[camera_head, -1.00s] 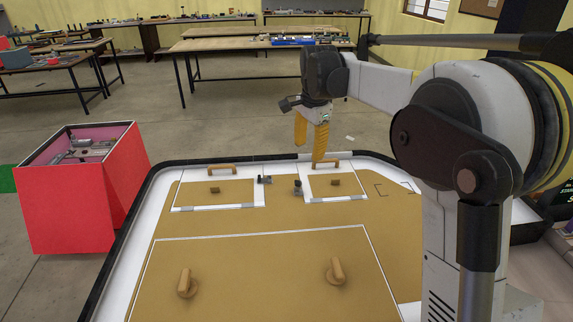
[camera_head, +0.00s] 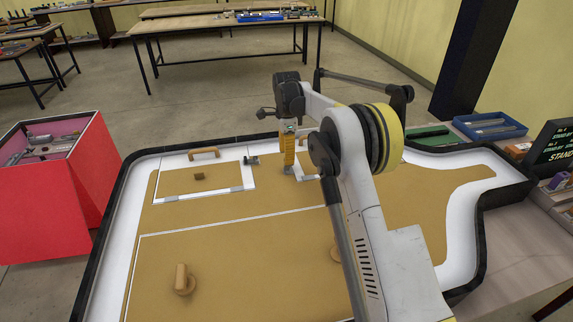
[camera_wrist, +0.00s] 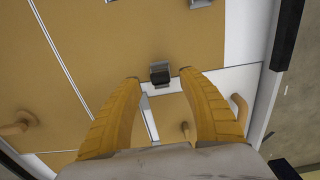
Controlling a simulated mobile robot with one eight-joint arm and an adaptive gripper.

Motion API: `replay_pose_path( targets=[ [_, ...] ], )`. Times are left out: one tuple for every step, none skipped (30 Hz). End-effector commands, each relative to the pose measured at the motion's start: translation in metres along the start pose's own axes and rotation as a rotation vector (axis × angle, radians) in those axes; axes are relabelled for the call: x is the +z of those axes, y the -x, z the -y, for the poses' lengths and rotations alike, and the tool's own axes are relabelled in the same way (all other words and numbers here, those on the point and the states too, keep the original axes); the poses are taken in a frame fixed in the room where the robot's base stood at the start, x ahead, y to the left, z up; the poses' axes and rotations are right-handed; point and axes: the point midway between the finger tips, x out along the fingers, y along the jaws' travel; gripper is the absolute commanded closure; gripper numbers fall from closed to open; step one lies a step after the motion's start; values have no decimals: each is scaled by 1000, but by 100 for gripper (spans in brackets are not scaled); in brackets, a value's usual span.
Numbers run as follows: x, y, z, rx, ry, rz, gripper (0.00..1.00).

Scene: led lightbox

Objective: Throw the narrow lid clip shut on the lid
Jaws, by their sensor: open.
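I cannot tell from size which clip is the narrow one.
The lightbox has a raised black rim (camera_head: 112,200). A wooden handle (camera_head: 204,153) and a knob (camera_head: 199,177) stand up near the left lid. A large panel with a round knob (camera_head: 184,280) fills the front. A red bin (camera_head: 60,190) stands left.

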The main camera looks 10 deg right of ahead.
Motion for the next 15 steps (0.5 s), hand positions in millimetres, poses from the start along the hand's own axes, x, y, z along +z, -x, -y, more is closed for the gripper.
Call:
replay_pose_path(
  targets=[
    [0, -10, 0, 0, 0, 0, 51],
    [0, -13, 0, 0, 0, 0, 51],
    [0, -17, 0, 0, 0, 0, 51],
    [0, -19, 0, 0, 1, 0, 51],
    [0, -21, 0, 0, 1, 0, 51],
    [0, -22, 0, 0, 1, 0, 51],
    [0, -23, 0, 0, 1, 0, 51],
    [0, -24, 0, 0, 1, 0, 51],
    [0, -24, 0, 0, 1, 0, 51],
    [0, -24, 0, 0, 1, 0, 51],
    [0, -24, 0, 0, 1, 0, 51],
    [0, -24, 0, 0, 1, 0, 51],
    [0, -24, 0, 0, 1, 0, 51],
    [0, -23, 0, 0, 1, 0, 51],
    [0, -23, 0, 0, 1, 0, 51]
  ],
)
